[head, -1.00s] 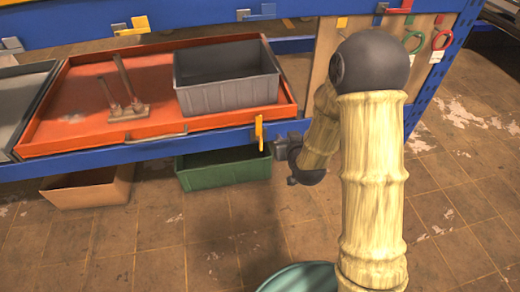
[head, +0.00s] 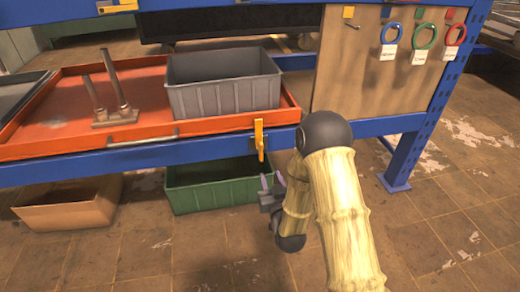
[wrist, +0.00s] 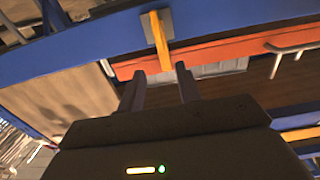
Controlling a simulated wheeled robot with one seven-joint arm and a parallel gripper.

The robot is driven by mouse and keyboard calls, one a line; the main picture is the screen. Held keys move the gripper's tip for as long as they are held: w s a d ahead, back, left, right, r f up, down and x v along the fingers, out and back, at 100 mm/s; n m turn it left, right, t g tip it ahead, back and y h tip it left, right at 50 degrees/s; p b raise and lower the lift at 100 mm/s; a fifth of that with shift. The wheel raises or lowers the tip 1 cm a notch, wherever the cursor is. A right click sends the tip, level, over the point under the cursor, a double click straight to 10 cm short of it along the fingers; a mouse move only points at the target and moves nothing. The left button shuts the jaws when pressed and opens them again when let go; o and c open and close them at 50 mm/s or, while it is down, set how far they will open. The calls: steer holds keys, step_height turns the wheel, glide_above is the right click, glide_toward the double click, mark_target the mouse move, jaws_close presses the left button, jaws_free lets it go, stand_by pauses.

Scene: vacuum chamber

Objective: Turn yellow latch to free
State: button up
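The yellow latch (head: 259,138) hangs upright on the blue front beam, at the right end of the orange tray (head: 60,137). In the wrist view the latch (wrist: 160,38) sits on a grey plate, just beyond the fingertips. My gripper (head: 271,182) is below the latch in the head view, in front of the green bin. In the wrist view my gripper (wrist: 159,78) has its two fingers apart with nothing between them. The fingers seem not to touch the latch.
A green bin (head: 212,188) and a brown box (head: 70,205) stand below. Blue, green and red rings (head: 425,35) hang on a board at right. The floor at right is clear.

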mark_target(262, 150)
steer(key=b+x, duration=0.6)
steer(key=x, duration=1)
steer(key=shift+f, duration=0.15)
steer(key=shift+w+a+b, duration=0.2)
steer(key=shift+w+b, duration=0.1)
steer(key=shift+w, duration=0.4)
steer(key=shift+c, duration=0.4)
jaws_close()
